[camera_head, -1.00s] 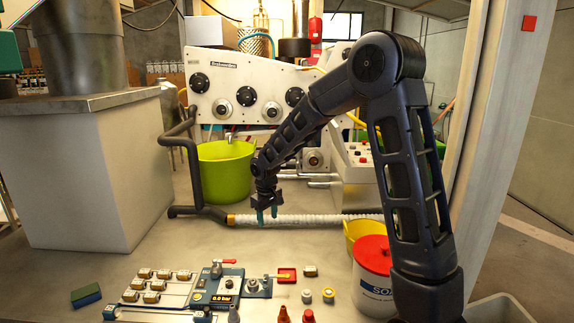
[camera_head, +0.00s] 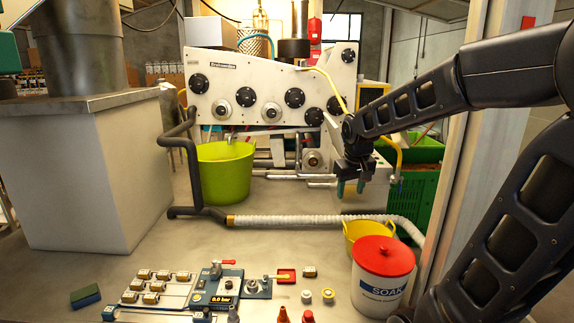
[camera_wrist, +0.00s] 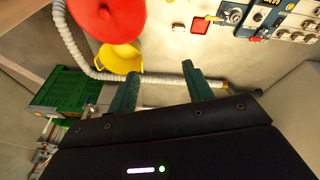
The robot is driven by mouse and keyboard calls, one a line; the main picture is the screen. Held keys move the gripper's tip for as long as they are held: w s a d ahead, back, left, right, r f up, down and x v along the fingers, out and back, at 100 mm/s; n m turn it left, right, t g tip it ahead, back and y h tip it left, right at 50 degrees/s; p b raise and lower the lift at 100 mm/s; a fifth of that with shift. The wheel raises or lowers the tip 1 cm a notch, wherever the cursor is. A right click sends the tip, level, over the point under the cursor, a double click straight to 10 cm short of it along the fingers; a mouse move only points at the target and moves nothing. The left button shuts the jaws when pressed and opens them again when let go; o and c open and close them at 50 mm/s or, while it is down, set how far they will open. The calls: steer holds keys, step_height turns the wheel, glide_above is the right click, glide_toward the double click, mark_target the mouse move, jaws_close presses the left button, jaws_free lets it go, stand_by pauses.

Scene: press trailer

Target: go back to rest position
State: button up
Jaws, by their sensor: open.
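My gripper (camera_head: 352,188) hangs above the floor at right of centre in the head view, fingers pointing down. In the wrist view its two green fingers (camera_wrist: 162,90) are spread apart with nothing between them. My arm reaches in from the right edge of the head view, bent at the elbow. The gripper is above and behind the white SOAK bucket (camera_head: 385,285) with its red lid and the yellow tub (camera_head: 362,232), apart from both.
A panel with valves and a gauge (camera_head: 222,285) lies at the front, with small caps beside it. A ribbed white hose (camera_head: 300,219) crosses the floor. A lime tub (camera_head: 225,175), a white press machine (camera_head: 255,90) and a green crate (camera_head: 418,195) stand behind. A pale post rises at right.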

steer(key=s+d+m, duration=0.1)
steer(key=s+d, duration=0.3)
steer(key=s, duration=0.2)
steer(key=s+d+r+m+t, duration=0.1)
steer(key=s+d+m, duration=0.1)
steer(key=s+d, duration=0.3)
steer(key=s, duration=0.2)
steer(key=shift+s+r, duration=0.2)
steer(key=shift+s, duration=0.1)
steer(key=shift+a, duration=0.1)
stand_by(0.6)
